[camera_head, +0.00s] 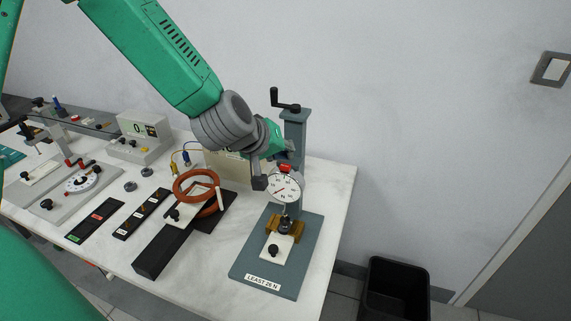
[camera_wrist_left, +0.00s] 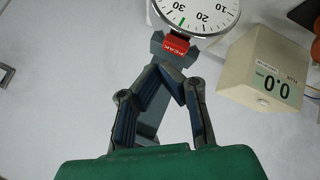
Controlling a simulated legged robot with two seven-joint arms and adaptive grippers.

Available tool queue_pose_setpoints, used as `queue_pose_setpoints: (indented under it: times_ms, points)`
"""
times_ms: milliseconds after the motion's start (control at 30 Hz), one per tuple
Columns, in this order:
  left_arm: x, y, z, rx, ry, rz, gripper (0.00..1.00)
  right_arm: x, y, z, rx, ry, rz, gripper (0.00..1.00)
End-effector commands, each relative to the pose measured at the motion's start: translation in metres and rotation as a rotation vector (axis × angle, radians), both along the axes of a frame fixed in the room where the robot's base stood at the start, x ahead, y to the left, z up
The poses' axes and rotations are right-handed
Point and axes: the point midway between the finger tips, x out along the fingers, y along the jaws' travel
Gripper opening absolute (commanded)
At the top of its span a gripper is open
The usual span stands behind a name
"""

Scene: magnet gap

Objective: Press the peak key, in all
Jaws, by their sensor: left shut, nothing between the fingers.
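The red peak key (camera_head: 285,168) sits on top of the round white dial gauge (camera_head: 284,188), on the upright test stand (camera_head: 294,128). In the left wrist view the red key (camera_wrist_left: 176,47), lettered PEAK, shows at the dial's edge (camera_wrist_left: 196,15). My left gripper (camera_head: 276,166) is shut and empty, close beside the key. In the wrist view its fingers (camera_wrist_left: 163,70) come together just short of the key in the picture; I cannot tell whether they touch it. My right gripper is not in view.
The stand's base (camera_head: 255,262) carries a label reading LEAST 26 N. A crank (camera_head: 286,105) tops the column. A beige meter (camera_wrist_left: 262,68) reading 0.0 stands nearby. Orange rings (camera_head: 196,183) and dark bars lie left on the table. A black bin (camera_head: 397,288) stands right.

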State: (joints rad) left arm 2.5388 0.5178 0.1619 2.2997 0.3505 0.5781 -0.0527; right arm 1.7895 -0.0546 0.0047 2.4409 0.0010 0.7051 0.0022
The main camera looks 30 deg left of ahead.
Motion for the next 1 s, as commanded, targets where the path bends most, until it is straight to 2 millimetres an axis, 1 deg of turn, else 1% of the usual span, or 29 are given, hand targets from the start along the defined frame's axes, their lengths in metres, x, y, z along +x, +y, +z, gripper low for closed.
queue_pose_setpoints:
  times_ms: [167, 600, 1000]
  points:
    - [0.000, 0.000, 0.007, 0.000, 0.000, 0.000, 0.00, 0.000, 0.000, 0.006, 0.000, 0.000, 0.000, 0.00]
    - [0.000, 0.000, 0.050, 0.000, -0.001, -0.001, 0.00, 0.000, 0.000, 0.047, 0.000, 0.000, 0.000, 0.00]
    - [0.000, 0.000, 0.050, 0.000, 0.000, 0.000, 0.00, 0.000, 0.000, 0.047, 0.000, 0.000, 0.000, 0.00]
